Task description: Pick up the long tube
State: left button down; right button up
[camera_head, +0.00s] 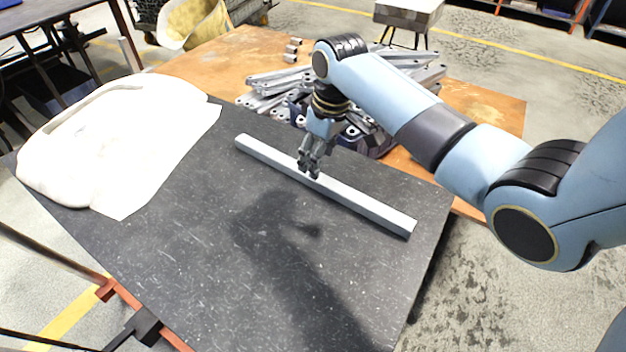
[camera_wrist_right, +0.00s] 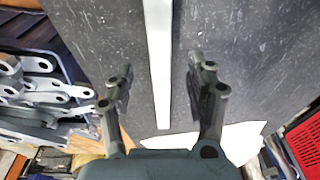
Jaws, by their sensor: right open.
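The long tube (camera_head: 365,204) is a straight, light grey square bar lying flat on the dark tabletop (camera_head: 190,255), running from upper left to lower right in the head view. My right gripper (camera_head: 309,172) is over the tube's middle and hides a small part of it. In the right wrist view the tube (camera_wrist_right: 158,60) runs between the two spread fingers of my right gripper (camera_wrist_right: 160,88), with dark table showing on both sides of it. The fingers are open and hold nothing. My left gripper is not in view.
A pile of galvanized brackets (camera_head: 275,92) sits behind the tube, partly in a dark bin (camera_head: 378,149) on a brown table (camera_head: 480,105). A white bulky sheet-like thing (camera_head: 125,135) covers the table's left end. The front of the dark tabletop is clear.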

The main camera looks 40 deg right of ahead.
jog(key=shift+w+f, duration=0.1)
jog(key=shift+f, duration=0.35)
jog(key=f, duration=0.1)
jog(key=f+b, duration=0.2)
jog(key=shift+w+a+f, duration=0.15)
jog(key=shift+w+f, duration=0.2)
jog(key=shift+f, duration=0.05)
jog(key=shift+w+f, duration=0.1)
jog(key=shift+f, duration=0.25)
jog(key=c, duration=0.5)
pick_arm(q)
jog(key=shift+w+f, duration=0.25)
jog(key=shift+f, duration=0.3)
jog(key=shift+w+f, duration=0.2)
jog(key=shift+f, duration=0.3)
pick_arm(e)
grip_shut()
jog(key=shift+r, duration=0.1)
